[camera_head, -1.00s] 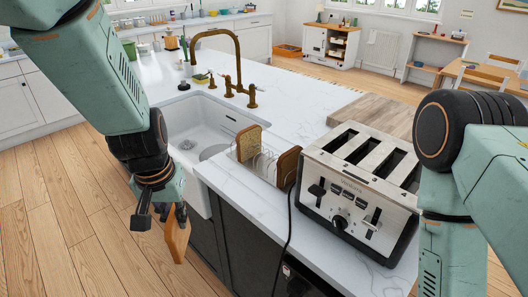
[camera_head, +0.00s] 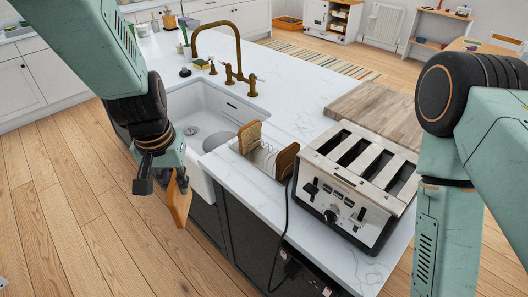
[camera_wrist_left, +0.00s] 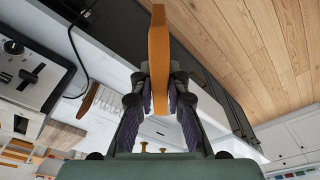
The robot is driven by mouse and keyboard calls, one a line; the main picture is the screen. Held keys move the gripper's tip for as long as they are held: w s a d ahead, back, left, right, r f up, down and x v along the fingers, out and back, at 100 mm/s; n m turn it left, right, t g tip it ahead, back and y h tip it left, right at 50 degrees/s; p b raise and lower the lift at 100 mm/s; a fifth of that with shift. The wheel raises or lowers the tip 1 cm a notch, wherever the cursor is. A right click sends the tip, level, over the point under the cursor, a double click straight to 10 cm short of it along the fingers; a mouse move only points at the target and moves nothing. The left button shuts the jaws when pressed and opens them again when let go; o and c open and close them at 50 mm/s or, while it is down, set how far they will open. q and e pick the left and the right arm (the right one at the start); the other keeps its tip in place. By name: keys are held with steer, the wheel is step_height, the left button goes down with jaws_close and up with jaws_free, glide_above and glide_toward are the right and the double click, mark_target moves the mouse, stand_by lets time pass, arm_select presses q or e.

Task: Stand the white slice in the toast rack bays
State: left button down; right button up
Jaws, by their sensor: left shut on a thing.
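My left gripper (camera_head: 164,183) is shut on a slice (camera_head: 177,203) with an orange-brown crust, held upright over the floor left of the counter front. In the left wrist view the same slice (camera_wrist_left: 158,50) shows edge-on between the fingers (camera_wrist_left: 158,88); its faces are mostly hidden, so I cannot tell its crumb colour. The wire toast rack (camera_head: 265,157) stands on the white counter, right of and apart from the gripper. One slice (camera_head: 250,137) stands at its left end and a browner one (camera_head: 286,161) at its right end, with bays between them. My right gripper is out of view.
A four-slot toaster (camera_head: 355,185) stands just right of the rack, with a black cable (camera_head: 285,225) hanging over the counter front. A sink (camera_head: 205,125) with a brass tap (camera_head: 230,60) lies left of the rack. A wooden board (camera_head: 375,110) lies behind the toaster.

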arm_select(q)
steer(key=shift+w+a+f, duration=0.1)
steer(key=shift+w+f, duration=0.05)
steer(key=shift+s+d, duration=0.2)
steer(key=shift+a+f+b, duration=0.1)
steer(key=shift+f+b, duration=0.2)
steer(key=shift+b, duration=0.1)
step_height(320, 180, down, 25)
steer(key=b, duration=2.4)
steer(key=shift+w+r+b, duration=0.2)
steer(key=shift+w+b, duration=0.1)
steer(key=shift+w, duration=0.1)
